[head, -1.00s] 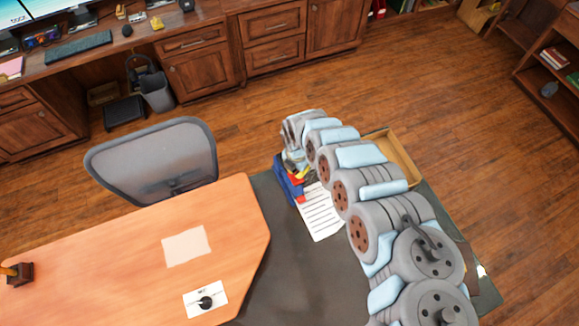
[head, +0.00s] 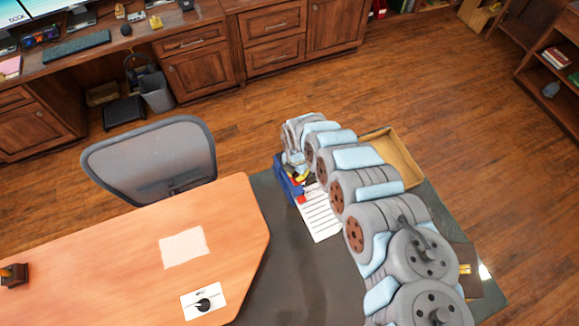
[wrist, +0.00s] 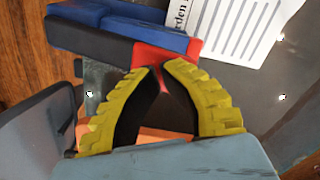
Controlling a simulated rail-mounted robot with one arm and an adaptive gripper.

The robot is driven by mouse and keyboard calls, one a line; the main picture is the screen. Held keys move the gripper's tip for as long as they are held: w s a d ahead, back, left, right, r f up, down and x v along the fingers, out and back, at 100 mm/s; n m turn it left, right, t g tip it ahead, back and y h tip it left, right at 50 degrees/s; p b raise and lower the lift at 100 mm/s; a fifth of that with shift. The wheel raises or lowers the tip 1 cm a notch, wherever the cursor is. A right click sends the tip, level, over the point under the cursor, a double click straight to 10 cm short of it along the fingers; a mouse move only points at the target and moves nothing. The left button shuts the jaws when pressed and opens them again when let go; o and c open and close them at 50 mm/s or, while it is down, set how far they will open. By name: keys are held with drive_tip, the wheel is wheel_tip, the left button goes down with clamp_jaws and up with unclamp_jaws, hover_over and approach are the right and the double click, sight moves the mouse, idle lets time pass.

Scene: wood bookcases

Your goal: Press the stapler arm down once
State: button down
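The stapler (head: 288,180) is blue with a red end. It lies on the dark part of the desk beside a printed sheet, partly hidden by my arm in the head view. In the wrist view its blue and dark body (wrist: 150,35) runs across the top, and its red end (wrist: 178,55) is just beyond my fingertips. My gripper (wrist: 161,68) has yellow ribbed fingers with tips almost together and nothing held between them. The tips overlap the red end in view; I cannot tell whether they touch it. The fingers also show small in the head view (head: 301,176).
The printed sheet (head: 320,213) lies right of the stapler. An open cardboard box (head: 400,158) is behind my arm. The orange wooden desktop (head: 120,260) is mostly clear, with a card (head: 204,301) and blank paper (head: 184,247).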

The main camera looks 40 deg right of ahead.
drive_tip(key=shift+f+b, duration=1.2)
drive_tip(key=shift+f, duration=0.55)
drive_tip(key=shift+r, duration=0.15)
drive_tip(key=shift+r+p, duration=1.15)
drive_tip(key=shift+r, duration=0.1)
drive_tip(key=shift+s+r+p, duration=0.1)
drive_tip(key=shift+r+p, duration=0.85)
drive_tip(key=shift+r, duration=0.1)
drive_tip(key=shift+r+p, duration=2.25)
drive_tip(key=shift+r, duration=0.45)
